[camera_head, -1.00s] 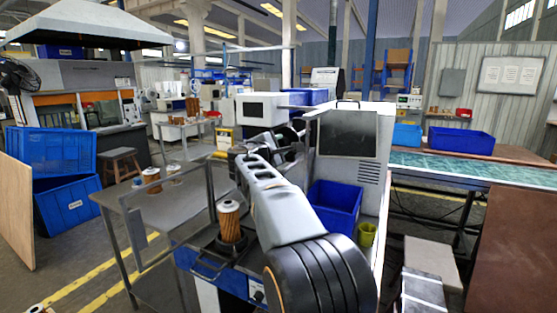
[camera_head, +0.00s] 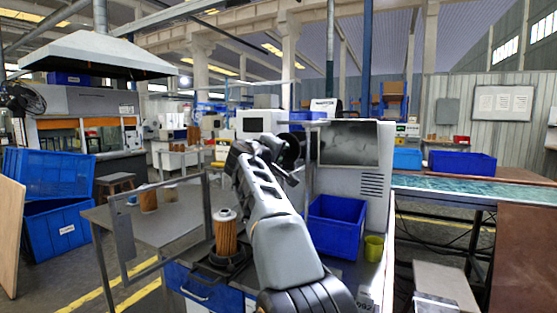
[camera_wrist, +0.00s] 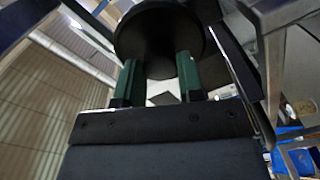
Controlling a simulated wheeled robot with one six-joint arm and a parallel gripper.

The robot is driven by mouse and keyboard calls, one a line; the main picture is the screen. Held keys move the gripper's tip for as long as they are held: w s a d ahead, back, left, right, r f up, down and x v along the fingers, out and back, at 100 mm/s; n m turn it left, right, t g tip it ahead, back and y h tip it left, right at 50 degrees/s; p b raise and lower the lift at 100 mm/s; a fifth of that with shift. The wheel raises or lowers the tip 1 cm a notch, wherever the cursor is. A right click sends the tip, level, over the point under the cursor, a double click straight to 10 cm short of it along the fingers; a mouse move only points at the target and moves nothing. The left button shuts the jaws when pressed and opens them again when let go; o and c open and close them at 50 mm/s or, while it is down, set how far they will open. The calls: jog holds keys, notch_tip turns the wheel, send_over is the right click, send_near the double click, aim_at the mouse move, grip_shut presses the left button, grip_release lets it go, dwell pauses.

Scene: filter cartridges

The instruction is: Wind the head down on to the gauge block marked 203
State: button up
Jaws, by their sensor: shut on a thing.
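My gripper (camera_head: 276,152) is up beside the white cabinet, at the end of my grey arm. In the wrist view its two green-lined fingers (camera_wrist: 159,78) are shut on a dark round handwheel (camera_wrist: 158,36), which fills the space at and beyond the fingertips. The handwheel also shows as a black round shape in the head view (camera_head: 291,152). The part the handwheel drives is hidden behind my arm and the wheel. No gauge block with a readable 203 shows in either view.
A brown pleated cartridge (camera_head: 225,236) stands upright on a black base left of my arm. More cartridges (camera_head: 148,199) stand on the grey table (camera_head: 150,232). A metal frame (camera_head: 123,240) rises at the table. A blue bin (camera_head: 337,225) and a yellow-green cup (camera_head: 374,248) are right of my arm.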

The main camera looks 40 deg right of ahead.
jog(key=shift+f+m+b, duration=0.1)
jog(key=shift+m+b, duration=0.55)
jog(key=shift+m, duration=0.85)
jog(key=o, duration=0.9)
jog(key=b+v, duration=0.2)
jog(key=v, duration=1.1)
jog(key=shift+s+a, duration=0.3)
